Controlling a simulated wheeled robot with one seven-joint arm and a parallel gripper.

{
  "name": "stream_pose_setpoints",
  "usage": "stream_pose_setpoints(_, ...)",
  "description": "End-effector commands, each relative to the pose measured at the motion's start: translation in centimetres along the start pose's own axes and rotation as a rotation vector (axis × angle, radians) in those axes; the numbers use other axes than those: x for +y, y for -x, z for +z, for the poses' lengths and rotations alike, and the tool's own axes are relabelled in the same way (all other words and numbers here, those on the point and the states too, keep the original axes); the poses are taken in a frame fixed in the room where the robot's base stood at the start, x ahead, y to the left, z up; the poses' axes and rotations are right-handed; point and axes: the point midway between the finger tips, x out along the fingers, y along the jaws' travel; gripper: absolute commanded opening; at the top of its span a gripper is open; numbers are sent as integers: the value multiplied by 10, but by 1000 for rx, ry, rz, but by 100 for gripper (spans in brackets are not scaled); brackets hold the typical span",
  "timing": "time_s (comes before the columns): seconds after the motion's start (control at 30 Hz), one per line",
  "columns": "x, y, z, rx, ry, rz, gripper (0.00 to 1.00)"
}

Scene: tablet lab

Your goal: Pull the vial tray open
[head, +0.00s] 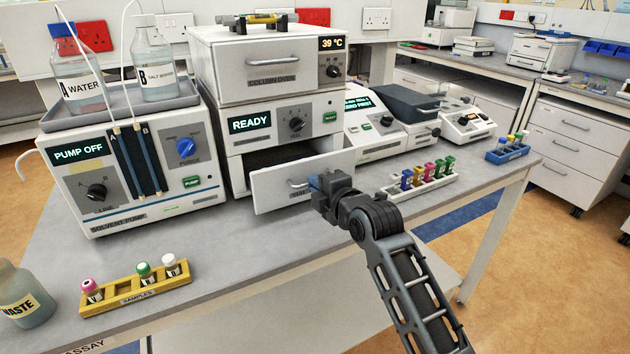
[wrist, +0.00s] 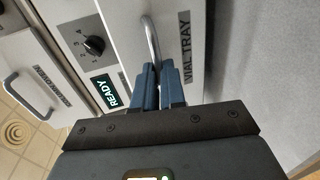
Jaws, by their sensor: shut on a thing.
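The vial tray (head: 270,188) is a white drawer at the bottom of the stacked instrument, under the unit whose display reads READY (head: 250,124). It stands pulled out from the housing, with a dark gap behind its front. My gripper (head: 316,184) is at the tray's metal bar handle (head: 297,183), coming from the right. In the wrist view my gripper's blue fingers (wrist: 158,88) are shut on the handle (wrist: 151,40), beside the VIAL TRAY label (wrist: 192,60). The inside of the tray is hidden in both views.
The solvent pump (head: 130,160) stands to the left. A yellow sample rack (head: 122,301) and a waste bottle (head: 22,295) are at the front left. A white rack of coloured vials (head: 425,184) stands right of my gripper. The bench (head: 225,245) before the tray is clear.

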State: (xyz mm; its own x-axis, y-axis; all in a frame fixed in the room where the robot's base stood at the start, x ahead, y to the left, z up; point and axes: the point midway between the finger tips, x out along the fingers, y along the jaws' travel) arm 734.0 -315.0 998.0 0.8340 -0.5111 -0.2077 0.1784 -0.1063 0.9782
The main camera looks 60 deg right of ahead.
Motion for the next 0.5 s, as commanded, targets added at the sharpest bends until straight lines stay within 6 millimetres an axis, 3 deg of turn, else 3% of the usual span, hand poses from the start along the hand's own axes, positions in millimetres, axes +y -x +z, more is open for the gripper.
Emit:
stream_pose_setpoints(0.27,-6,20,0,1,1,-5,0)
stream_pose_setpoints(0.5,-6,22,0,1,0,-3,0)
